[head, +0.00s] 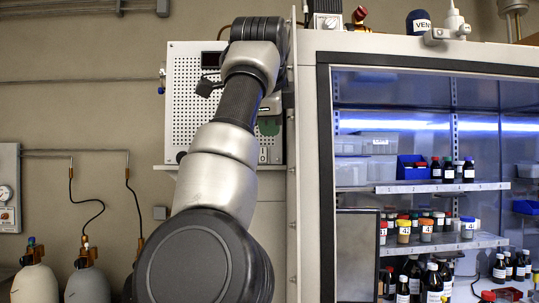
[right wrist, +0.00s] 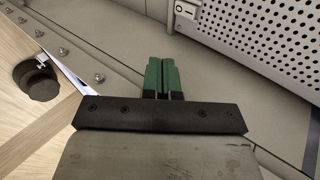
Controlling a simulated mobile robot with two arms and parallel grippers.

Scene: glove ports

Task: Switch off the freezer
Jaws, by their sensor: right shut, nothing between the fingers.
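A white perforated unit (head: 184,105), which I take to be the freezer, stands against the wall behind my right arm; a dark display shows near its top. Its perforated side fills the upper right of the right wrist view (right wrist: 265,35). A small rocker switch (right wrist: 185,9) sits on a pale plate by that side. My right gripper's green fingers (right wrist: 161,66) are shut and empty, apart from the switch and below it in the picture. In the head view the green fingers (head: 268,127) show small by the unit's right side, partly hidden by my arm. My left gripper is out of view.
A glass-fronted cabinet (head: 308,180) with shelves of bottles stands close to the right of my arm. Gas cylinders (head: 87,285) stand at lower left. A round dark knob (right wrist: 38,80) on a wooden surface is left of the fingers in the wrist view.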

